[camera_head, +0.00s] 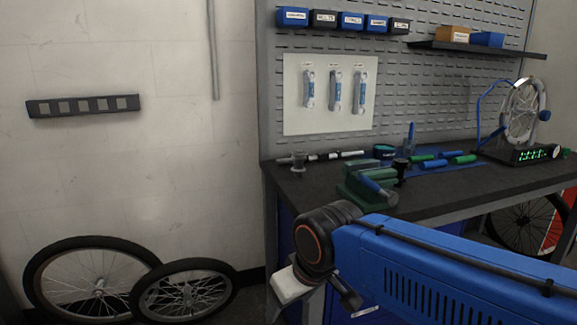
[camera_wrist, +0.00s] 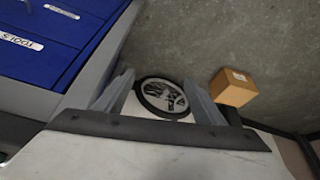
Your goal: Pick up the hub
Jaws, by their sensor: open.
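The hub does not show in the wrist view.
A green vise-like tool (camera_head: 368,185) stands right of the hub. A silver-and-black shaft (camera_head: 330,155) lies behind it. A truing stand with a wheel (camera_head: 522,112) is at the far right. Two wheels (camera_head: 92,285) lean on the wall. A cardboard box (camera_wrist: 233,88) sits on the floor.

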